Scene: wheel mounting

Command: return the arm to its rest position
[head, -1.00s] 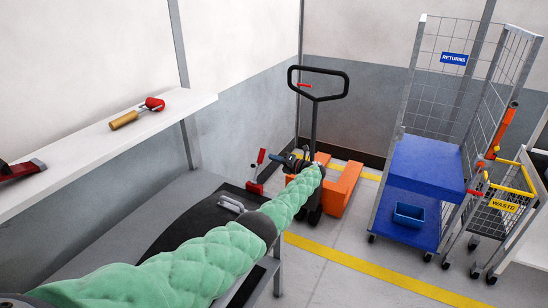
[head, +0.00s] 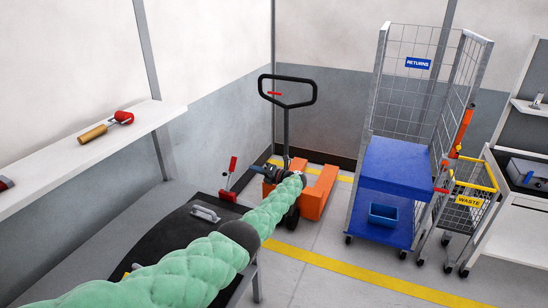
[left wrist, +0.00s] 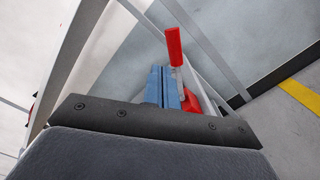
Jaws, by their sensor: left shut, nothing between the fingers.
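My left arm, in a green quilted sleeve, reaches from the lower left of the head view over the workbench. My left gripper (head: 257,168) is at its far end, small and dark, just right of a red-handled clamp (head: 231,165) at the bench's far end. In the left wrist view the blue fingers of the left gripper (left wrist: 159,72) are shut with nothing between them. The clamp's red handle (left wrist: 174,47) shows just beyond them; I cannot tell the exact gap. My right gripper is out of view.
A dark mat (head: 165,235) with a grey handle lies on the bench. A white shelf (head: 60,165) holds a red-and-wood tool (head: 106,126). An orange pallet jack (head: 318,193) stands behind the gripper.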

